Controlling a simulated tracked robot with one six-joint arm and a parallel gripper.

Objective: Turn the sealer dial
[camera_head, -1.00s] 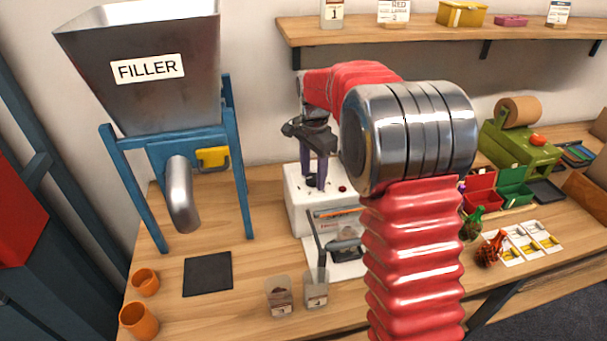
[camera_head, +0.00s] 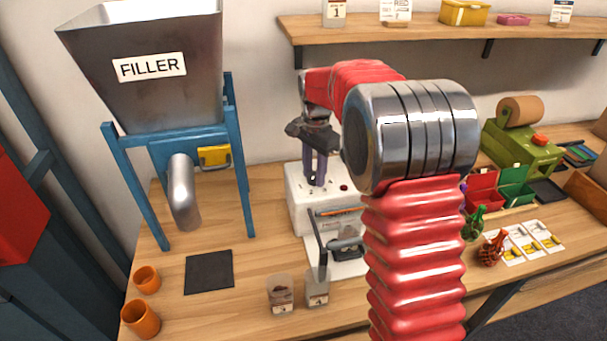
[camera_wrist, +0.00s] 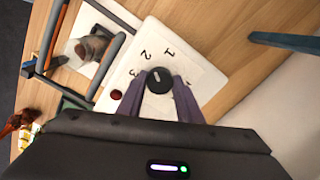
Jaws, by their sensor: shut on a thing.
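The sealer (camera_head: 300,205) is a white box on the bench, left of my red arm in the head view. Its black round dial (camera_wrist: 158,80) sits on the white top among printed numbers; 1, 2 and 3 are readable in the wrist view. My gripper (camera_head: 315,182) points down onto the sealer's top. In the wrist view its purple-grey fingers (camera_wrist: 160,92) are shut on the dial, one at each side. A light pointer mark shows on the dial. In the head view the fingers mostly hide the dial.
A dark red button (camera_wrist: 116,94) lies beside the dial. The sealer's grey lever arm (camera_head: 318,245) stands at its front. Two small labelled containers (camera_head: 281,293) stand in front. The filler (camera_head: 185,130) stands to the left, with a dark mat (camera_head: 209,271) below. A shelf (camera_head: 430,28) hangs above.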

